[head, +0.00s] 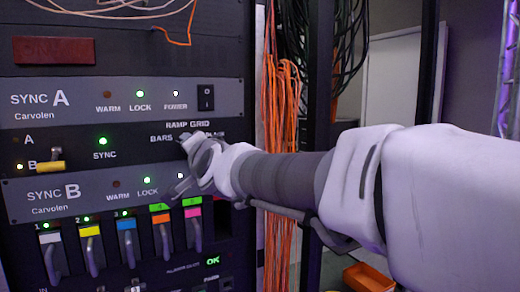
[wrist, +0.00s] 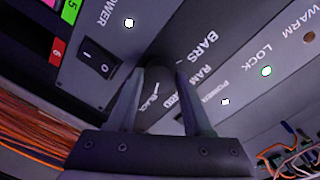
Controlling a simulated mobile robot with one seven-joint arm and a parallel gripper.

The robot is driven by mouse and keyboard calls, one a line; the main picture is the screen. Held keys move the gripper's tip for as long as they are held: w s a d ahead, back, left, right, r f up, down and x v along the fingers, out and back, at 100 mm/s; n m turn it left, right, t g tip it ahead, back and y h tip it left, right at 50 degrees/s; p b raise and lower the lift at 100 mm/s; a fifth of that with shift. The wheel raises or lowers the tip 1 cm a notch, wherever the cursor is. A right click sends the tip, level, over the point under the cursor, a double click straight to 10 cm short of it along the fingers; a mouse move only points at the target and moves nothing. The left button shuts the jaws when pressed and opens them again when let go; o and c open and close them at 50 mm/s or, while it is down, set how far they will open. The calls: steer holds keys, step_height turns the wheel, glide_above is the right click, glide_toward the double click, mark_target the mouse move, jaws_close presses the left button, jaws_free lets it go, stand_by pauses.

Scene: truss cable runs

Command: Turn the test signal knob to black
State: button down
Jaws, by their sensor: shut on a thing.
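The test signal knob (wrist: 157,76) is a dark shape between my fingertips in the wrist view, mostly hidden by them. In the head view my gripper (head: 186,150) reaches in from the right to the dark panel, just below the RAMP and GRID labels (head: 187,124), and covers the knob.
The SYNC A unit (head: 60,100) with a power rocker switch (head: 205,97) sits above, and the SYNC B unit (head: 60,200) below. A yellow-handled A/B lever (head: 50,165) is at left. Coloured cable plugs (head: 125,225) stick out below. Orange cables (head: 280,120) hang at right.

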steer(key=shift+c, duration=1.6)
jaws_free()
steer(key=shift+s, duration=0.1)
steer(key=p+v, duration=0.1)
steer(key=v, duration=1.6)
steer(key=shift+s+d, duration=0.1)
